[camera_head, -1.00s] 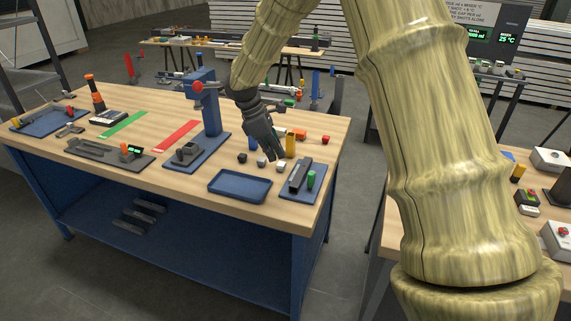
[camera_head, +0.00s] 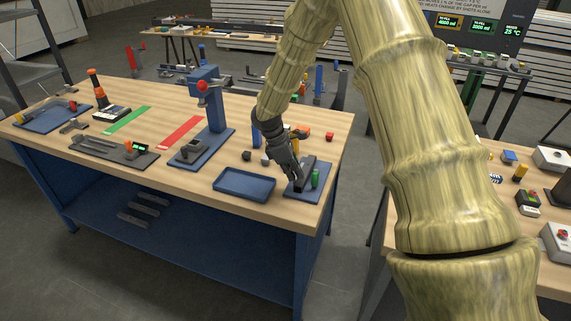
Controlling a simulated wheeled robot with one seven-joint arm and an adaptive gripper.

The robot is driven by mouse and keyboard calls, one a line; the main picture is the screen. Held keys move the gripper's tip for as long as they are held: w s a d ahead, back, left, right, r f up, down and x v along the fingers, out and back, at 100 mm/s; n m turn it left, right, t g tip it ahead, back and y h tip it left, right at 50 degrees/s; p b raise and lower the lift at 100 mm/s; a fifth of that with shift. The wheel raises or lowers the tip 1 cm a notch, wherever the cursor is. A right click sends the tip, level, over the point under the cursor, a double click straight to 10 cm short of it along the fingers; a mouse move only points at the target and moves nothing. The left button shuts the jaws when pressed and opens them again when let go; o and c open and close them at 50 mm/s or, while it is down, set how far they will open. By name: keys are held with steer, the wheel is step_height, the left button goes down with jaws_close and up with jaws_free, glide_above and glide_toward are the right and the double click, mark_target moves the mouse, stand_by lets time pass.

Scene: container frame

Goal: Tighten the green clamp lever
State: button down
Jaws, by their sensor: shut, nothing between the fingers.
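The green clamp lever (camera_head: 315,178) stands upright at the right side of a dark clamp block on a blue base plate (camera_head: 298,195), near the front right corner of the wooden table. My gripper (camera_head: 297,183) is shut and empty. It points down over the clamp's dark bar (camera_head: 307,172), just left of the green lever. Whether it touches the bar I cannot tell. The fingers hide part of the clamp's left side.
An empty blue tray (camera_head: 244,184) lies left of the clamp. Small dark and light cubes (camera_head: 247,156) sit behind it. A blue press (camera_head: 210,110) stands mid-table. The table's right edge is close to the clamp.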

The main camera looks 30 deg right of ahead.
mark_target(316, 173)
steer(key=shift+s+d+p, duration=0.3)
steer(key=shift+s+d, duration=0.25)
steer(key=shift+d, duration=0.3)
